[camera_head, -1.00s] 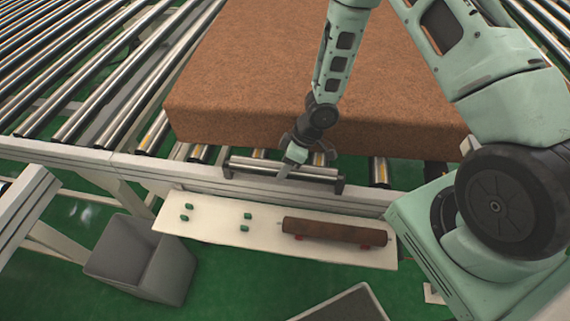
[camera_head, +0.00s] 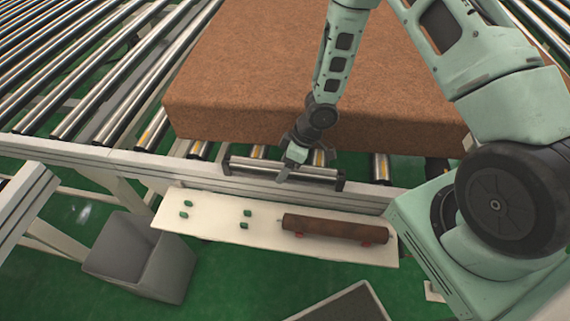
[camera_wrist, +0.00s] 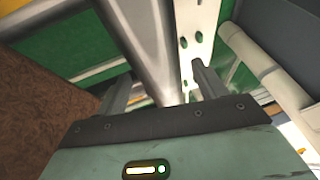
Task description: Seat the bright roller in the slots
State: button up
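The bright roller (camera_head: 262,167) lies lengthwise along the conveyor's near edge, between a dark left bracket (camera_head: 227,164) and a dark right bracket (camera_head: 340,182). I cannot tell how deep its ends sit in the slots. My gripper (camera_head: 286,171) is at the roller's middle, pointing down, and hides part of it. In the wrist view my gripper's two fingers (camera_wrist: 160,82) stand apart, with a gap beside the metal surface between them. The fingers look open; contact with the roller cannot be made out.
A brown mattress (camera_head: 300,70) rests on the conveyor rollers (camera_head: 60,75) behind. A white shelf (camera_head: 210,226) in front carries green holders (camera_head: 246,224) and a dark brown roller (camera_head: 335,229) on red holders. A grey bin (camera_head: 140,255) stands front left.

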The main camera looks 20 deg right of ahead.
jog(key=shift+d, duration=0.1)
jog(key=p+v, duration=0.9)
jog(key=v, duration=0.8)
jog(key=shift+r, duration=0.2)
